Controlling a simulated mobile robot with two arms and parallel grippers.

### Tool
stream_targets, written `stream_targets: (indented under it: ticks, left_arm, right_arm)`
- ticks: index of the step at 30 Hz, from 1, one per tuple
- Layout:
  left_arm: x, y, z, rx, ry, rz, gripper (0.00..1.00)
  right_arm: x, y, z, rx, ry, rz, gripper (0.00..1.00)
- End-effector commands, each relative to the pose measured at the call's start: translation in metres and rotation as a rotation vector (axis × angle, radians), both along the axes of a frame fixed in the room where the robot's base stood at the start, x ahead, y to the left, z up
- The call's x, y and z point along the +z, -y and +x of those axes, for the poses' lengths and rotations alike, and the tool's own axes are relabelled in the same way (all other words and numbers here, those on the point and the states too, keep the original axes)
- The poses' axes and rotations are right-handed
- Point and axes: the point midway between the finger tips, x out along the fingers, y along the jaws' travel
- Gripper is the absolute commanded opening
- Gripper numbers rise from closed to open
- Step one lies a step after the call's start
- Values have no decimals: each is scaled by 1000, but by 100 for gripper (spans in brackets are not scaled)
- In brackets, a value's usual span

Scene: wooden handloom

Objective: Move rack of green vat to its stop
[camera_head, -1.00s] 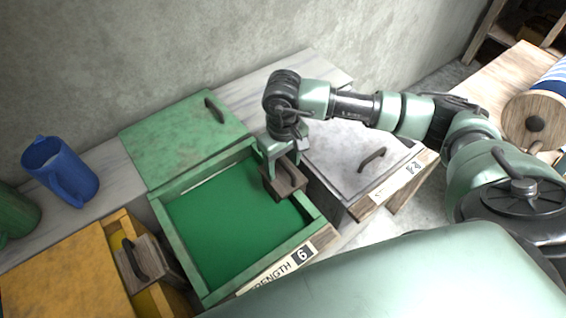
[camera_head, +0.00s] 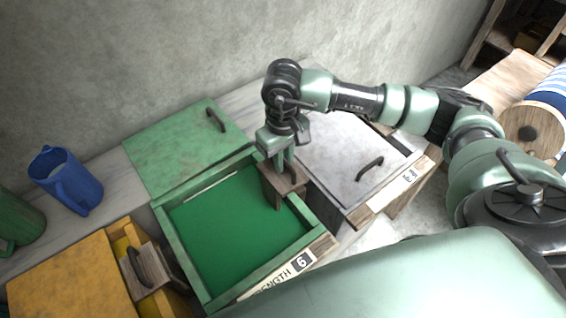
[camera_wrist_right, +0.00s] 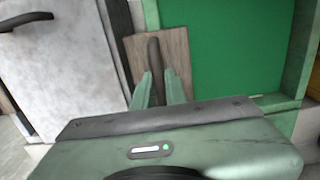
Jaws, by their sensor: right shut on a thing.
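The green vat (camera_head: 158,222) stands open in the middle of the head view, with flat green liquid (camera_head: 225,222) inside. Its rack (camera_head: 271,187), a small brown wooden piece with a dark upright handle, sits at the vat's right side wall. My right gripper (camera_head: 282,166) points down over the rack and is shut on its handle. In the right wrist view the handle (camera_wrist_right: 154,55) stands between the fingers (camera_wrist_right: 160,88), in front of the wooden plate. The fingers hide part of the handle in the head view. My left gripper is not in view.
A green lid (camera_head: 180,150) with a handle lies behind the vat. A grey-white lidded vat (camera_head: 345,165) stands close on the right. A yellow vat (camera_head: 70,275) with its own wooden rack (camera_head: 150,265) is on the left. A blue jug (camera_head: 70,180) stands behind it.

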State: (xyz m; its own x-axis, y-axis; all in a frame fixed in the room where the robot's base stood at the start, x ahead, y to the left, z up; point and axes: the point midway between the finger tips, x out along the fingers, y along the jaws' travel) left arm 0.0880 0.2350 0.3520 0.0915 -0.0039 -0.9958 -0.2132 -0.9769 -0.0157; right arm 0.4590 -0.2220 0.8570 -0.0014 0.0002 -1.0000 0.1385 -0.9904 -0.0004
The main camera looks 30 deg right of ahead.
Motion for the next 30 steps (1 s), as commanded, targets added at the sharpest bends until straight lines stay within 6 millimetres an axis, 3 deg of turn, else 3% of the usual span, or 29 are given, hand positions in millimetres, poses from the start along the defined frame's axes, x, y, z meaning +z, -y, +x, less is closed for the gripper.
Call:
stream_targets:
  ticks: [30]
  left_arm:
    - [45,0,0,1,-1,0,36]
  right_arm:
    - [106,0,1,1,5,2,0]
